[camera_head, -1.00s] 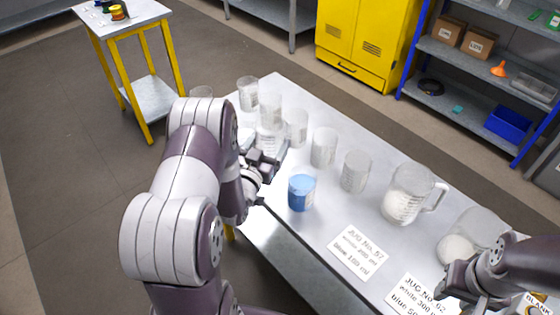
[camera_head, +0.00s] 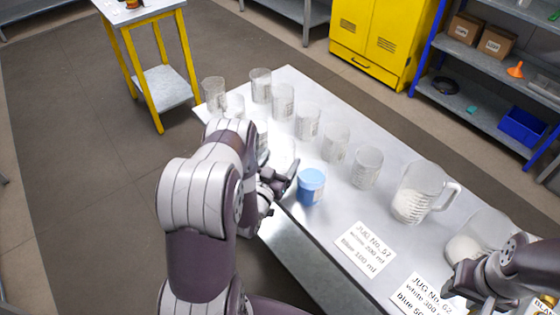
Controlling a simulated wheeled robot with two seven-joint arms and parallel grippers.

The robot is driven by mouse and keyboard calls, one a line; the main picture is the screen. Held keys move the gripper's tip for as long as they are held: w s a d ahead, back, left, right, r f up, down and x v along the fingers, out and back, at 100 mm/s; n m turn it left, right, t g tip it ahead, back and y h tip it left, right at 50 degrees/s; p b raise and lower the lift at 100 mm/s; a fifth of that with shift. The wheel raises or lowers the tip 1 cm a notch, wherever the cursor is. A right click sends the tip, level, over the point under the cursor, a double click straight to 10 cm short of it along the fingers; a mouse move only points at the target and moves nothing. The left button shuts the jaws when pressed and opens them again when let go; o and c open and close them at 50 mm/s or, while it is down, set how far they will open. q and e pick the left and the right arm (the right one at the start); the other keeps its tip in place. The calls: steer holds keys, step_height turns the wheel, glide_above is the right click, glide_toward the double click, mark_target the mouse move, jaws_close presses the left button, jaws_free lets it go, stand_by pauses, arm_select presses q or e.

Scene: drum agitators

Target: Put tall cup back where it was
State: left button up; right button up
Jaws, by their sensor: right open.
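Several clear measuring cups stand in a row along the grey table, among them one at the far end (camera_head: 260,86), a middle one (camera_head: 307,123) and a near one (camera_head: 367,167). Another clear cup (camera_head: 214,93) stands at the table's far left corner. I cannot tell which is the tall cup. A blue-filled cup (camera_head: 311,187) stands near the front edge. My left gripper (camera_head: 285,179) is just left of the blue cup; my arm partly hides cups behind it, and its jaw opening is unclear. My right gripper (camera_head: 460,279) is open at the lower right, beside a jug.
A handled jug with white contents (camera_head: 418,192) and a second jug (camera_head: 476,239) stand at the right. Label cards (camera_head: 366,248) lie along the front. A yellow cabinet (camera_head: 372,40), blue-framed shelves (camera_head: 476,112) and a yellow-legged side table (camera_head: 165,87) stand beyond.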

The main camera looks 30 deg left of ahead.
arm_select(q)
steer(key=shift+o, duration=0.9)
steer(key=shift+w, duration=0.1)
steer(key=shift+r+p, duration=0.25)
steer(key=shift+p, duration=0.05)
steer(key=s+b, duration=0.2)
steer(key=s, duration=1)
steer(key=shift+d, duration=0.45)
